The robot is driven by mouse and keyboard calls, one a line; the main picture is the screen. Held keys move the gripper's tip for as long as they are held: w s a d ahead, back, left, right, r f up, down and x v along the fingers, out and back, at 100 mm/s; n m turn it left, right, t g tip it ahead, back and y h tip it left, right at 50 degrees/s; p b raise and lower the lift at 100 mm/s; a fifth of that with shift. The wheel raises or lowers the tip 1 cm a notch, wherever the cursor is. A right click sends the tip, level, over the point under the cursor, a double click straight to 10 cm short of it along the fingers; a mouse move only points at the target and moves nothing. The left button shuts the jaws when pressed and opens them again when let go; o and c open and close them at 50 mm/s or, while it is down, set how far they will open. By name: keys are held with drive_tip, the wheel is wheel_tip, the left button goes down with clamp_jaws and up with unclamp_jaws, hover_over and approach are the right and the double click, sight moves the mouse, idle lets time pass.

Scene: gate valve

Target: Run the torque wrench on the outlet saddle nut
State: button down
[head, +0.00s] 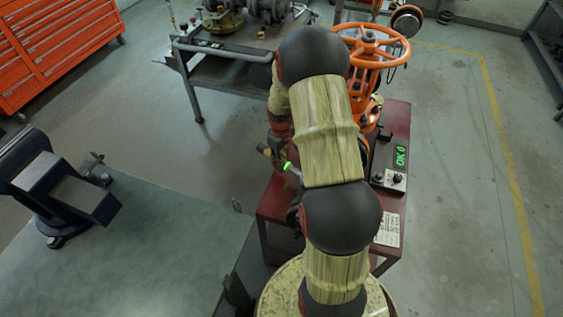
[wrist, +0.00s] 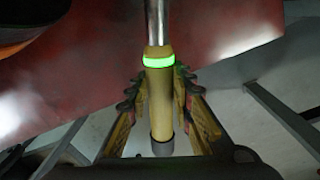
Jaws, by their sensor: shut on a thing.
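The torque wrench (wrist: 160,105) has a yellow handle, a lit green ring and a bright metal shaft. In the wrist view my gripper (wrist: 160,84) is shut on its handle, and the shaft runs up out of the picture. In the head view the wrench (head: 289,167) shows beside my arm, over the left side of the red stand (head: 396,118). The orange gate valve (head: 371,45) with its handwheel stands on that stand, partly hidden behind my arm. I cannot make out the outlet saddle nut or the wrench's head in either view.
A box with a green display (head: 401,156), seemingly reading "OK 0", sits on the stand's right side. A grey metal table (head: 150,250) is at the lower left. A dark workbench (head: 225,70) with metal parts stands behind. Floor to the right is clear.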

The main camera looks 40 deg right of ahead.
drive_tip(key=shift+r+p, duration=1.25)
drive_tip(key=shift+r, duration=0.7)
